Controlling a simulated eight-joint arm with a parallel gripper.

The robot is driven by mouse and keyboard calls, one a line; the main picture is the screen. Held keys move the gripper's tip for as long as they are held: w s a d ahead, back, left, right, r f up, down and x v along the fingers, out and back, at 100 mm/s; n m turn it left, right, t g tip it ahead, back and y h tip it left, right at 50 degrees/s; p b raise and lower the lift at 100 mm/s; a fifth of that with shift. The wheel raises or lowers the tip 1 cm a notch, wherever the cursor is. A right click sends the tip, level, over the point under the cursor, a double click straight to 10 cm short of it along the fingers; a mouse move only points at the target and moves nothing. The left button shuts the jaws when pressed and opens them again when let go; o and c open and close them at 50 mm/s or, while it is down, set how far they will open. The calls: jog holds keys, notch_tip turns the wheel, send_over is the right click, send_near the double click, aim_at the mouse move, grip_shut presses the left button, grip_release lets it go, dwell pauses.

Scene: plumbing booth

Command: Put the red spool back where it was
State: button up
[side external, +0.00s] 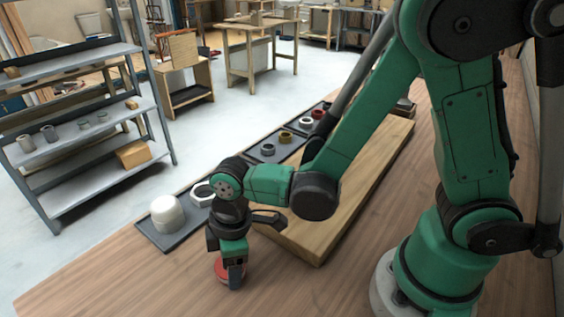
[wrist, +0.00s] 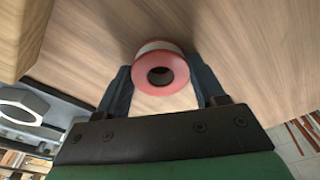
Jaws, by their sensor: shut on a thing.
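The red spool (side external: 222,268) is at my gripper (side external: 235,278) in the side external view, low over the wooden table near its front left part. In the wrist view the red spool (wrist: 161,72) shows its red flange, dark centre hole and a whitish band behind. The two fingers of my gripper (wrist: 162,88) stand on either side of it, shut on it. In the side view the fingers hide part of the spool. I cannot tell whether the spool touches the table.
A dark tray (side external: 150,236) holds a white cylinder (side external: 167,215) and a white nut (side external: 202,194). Another dark tray (side external: 262,152) with several rings lies farther back. A thick wooden board (side external: 318,247) lies right of my gripper. The table front (side external: 110,285) is bare.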

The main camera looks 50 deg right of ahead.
jog(key=shift+f, duration=0.1)
jog(key=o, duration=1.2)
notch_tip(320, 180, up, 12)
jog(key=d, duration=0.1)
jog(key=d+m+t, duration=0.2)
jog(key=d+m, duration=0.1)
jog(key=d, duration=0.1)
jog(key=d+r+m+t, duration=0.1)
jog(key=d+m+t, duration=0.1)
jog(key=d+m, duration=0.2)
jog(key=d+m+t+h, duration=0.1)
jog(key=d+m+t, duration=0.1)
jog(key=d+m, duration=0.1)
jog(key=shift+s+d+r+m, duration=0.1)
jog(key=shift+d+r+m, duration=0.1)
jog(key=shift+d+m, duration=0.25)
